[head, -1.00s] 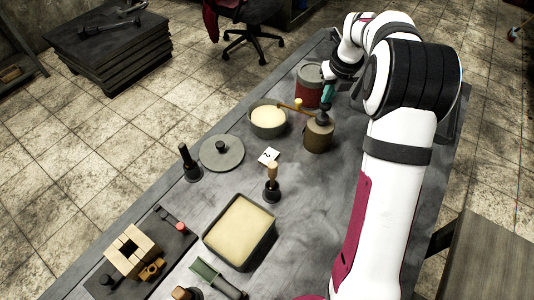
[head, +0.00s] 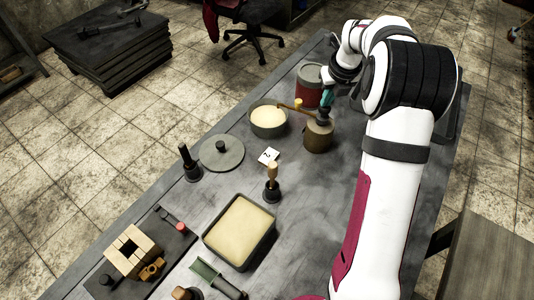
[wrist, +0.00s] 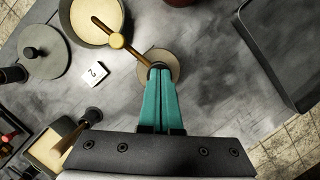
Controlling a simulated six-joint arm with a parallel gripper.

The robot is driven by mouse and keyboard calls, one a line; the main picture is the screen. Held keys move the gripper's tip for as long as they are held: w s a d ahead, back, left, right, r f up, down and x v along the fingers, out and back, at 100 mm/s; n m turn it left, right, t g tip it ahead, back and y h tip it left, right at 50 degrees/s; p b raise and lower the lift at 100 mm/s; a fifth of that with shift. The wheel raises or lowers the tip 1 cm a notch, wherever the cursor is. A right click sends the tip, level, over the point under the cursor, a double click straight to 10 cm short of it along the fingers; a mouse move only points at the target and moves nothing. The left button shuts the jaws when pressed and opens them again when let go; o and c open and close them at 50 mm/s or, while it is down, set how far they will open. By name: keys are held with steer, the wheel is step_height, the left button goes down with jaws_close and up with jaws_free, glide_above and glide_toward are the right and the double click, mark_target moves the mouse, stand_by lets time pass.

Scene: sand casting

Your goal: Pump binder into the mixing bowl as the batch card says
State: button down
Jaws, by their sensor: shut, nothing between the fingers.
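The mixing bowl (head: 268,131) holds pale sand and stands near the table's far end; it also shows in the wrist view (wrist: 72,22). The brown binder pump bottle (head: 318,138) stands upright beside it, and its brass spout (wrist: 126,46) reaches over the bowl's rim. The white batch card (head: 268,156) lies on the table near the bowl and appears to read "2" in the wrist view (wrist: 95,75). My gripper (wrist: 158,70) is shut, its teal fingers together just above the dark pump head. Whether they touch it I cannot tell.
A red can (head: 309,85) stands behind the bottle. A grey lid (head: 221,153), a dark-handled tool (head: 189,164), a wood-handled tool (head: 272,184) and a sand tray (head: 239,265) stand nearer.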

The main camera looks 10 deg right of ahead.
steer(key=shift+f, duration=0.2)
steer(key=shift+r, duration=1.45)
steer(key=shift+f, duration=0.15)
steer(key=shift+f, duration=0.7)
steer(key=shift+r, duration=0.85)
